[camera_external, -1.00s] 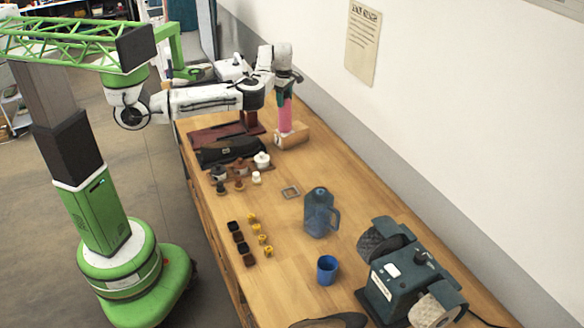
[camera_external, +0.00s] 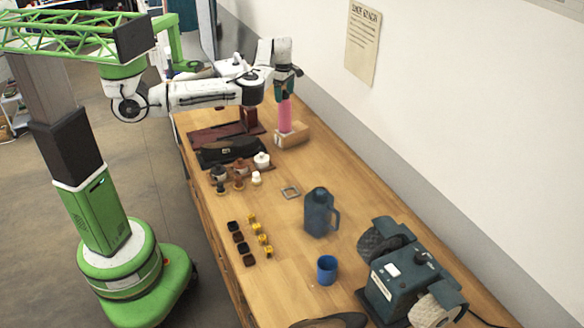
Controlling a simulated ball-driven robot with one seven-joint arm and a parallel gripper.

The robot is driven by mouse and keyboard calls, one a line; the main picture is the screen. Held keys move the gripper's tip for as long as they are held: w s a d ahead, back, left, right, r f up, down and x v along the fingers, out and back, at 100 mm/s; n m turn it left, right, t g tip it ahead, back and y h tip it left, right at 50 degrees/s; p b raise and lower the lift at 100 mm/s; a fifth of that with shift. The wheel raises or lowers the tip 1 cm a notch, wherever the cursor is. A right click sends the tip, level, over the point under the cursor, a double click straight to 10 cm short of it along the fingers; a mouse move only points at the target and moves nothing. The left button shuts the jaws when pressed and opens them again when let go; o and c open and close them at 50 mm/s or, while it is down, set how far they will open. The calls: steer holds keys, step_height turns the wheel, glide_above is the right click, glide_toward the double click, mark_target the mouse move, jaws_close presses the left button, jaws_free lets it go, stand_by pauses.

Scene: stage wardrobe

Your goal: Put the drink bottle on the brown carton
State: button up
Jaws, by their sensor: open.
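A pink drink bottle (camera_external: 285,116) stands upright on top of the brown carton (camera_external: 293,138), toward the back of the wooden workbench. My gripper (camera_external: 287,91) is open and points down over the bottle's upper end. The bottle's top is hidden by the fingers, and I cannot tell whether they touch it.
A dark case (camera_external: 229,150) and several small jars lie left of the carton. A blue jug (camera_external: 320,212), a blue cup (camera_external: 327,269) and a bench grinder (camera_external: 402,274) stand nearer the front. The wall rises along the right side.

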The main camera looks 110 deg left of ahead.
step_height(320, 180, up, 7)
steer(key=p, duration=0.6)
steer(key=shift+r, duration=1.15)
